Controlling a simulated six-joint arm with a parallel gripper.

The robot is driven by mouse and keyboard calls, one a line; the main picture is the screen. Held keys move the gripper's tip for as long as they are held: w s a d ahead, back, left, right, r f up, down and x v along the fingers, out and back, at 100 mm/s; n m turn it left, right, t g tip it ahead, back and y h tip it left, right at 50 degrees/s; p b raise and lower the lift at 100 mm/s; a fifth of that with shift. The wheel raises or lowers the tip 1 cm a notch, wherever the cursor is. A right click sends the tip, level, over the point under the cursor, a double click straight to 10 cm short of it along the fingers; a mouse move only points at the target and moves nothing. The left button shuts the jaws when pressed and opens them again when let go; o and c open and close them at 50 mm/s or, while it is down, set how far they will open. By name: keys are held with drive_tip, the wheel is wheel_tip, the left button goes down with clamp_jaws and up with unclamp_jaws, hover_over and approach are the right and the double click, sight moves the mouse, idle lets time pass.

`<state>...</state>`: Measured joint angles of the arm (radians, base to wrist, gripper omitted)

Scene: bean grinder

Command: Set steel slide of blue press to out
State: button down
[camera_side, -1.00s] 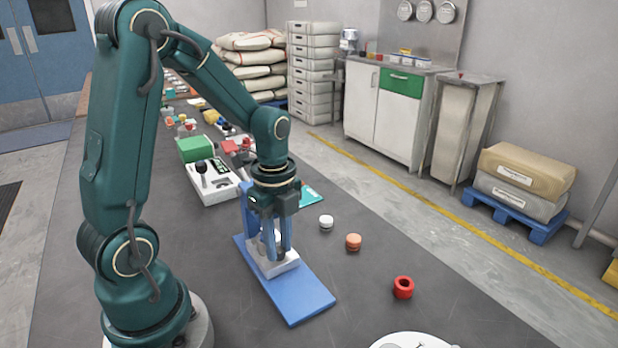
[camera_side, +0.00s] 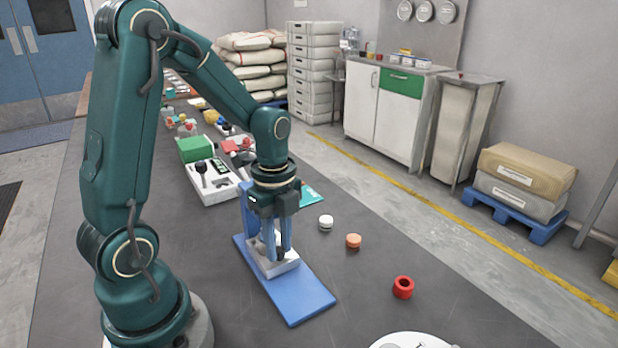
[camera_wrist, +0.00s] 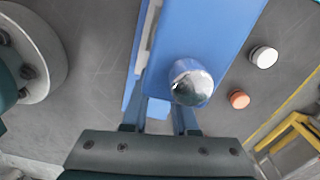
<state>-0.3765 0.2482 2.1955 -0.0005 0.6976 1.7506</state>
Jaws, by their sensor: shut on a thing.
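The blue press has a flat blue base plate (camera_side: 302,299) on the dark table, with its upright partly hidden behind my gripper. A pale block (camera_side: 285,268) sits on the plate under my gripper. My gripper (camera_side: 279,254) points down and its blue fingers are closed at the press, just above the pale block. The slide appears to be between the fingers, but they mostly hide it. In the wrist view the blue press body (camera_wrist: 215,35) fills the top middle. A shiny steel dome (camera_wrist: 190,84) on it covers part of the view near the fingers.
A white-topped cap (camera_side: 326,222), an orange cap (camera_side: 353,241) and a red ring (camera_side: 403,288) stand right of the press. A white tray (camera_side: 219,192) and a green box (camera_side: 195,149) are behind it. A white round thing (camera_side: 412,341) is at the front edge.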

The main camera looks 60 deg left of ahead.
drive_tip(key=d, duration=0.9)
drive_tip(key=shift+d, duration=0.25)
drive_tip(key=c, duration=0.7)
unclamp_jaws()
drive_tip(key=shift+r, duration=2.6)
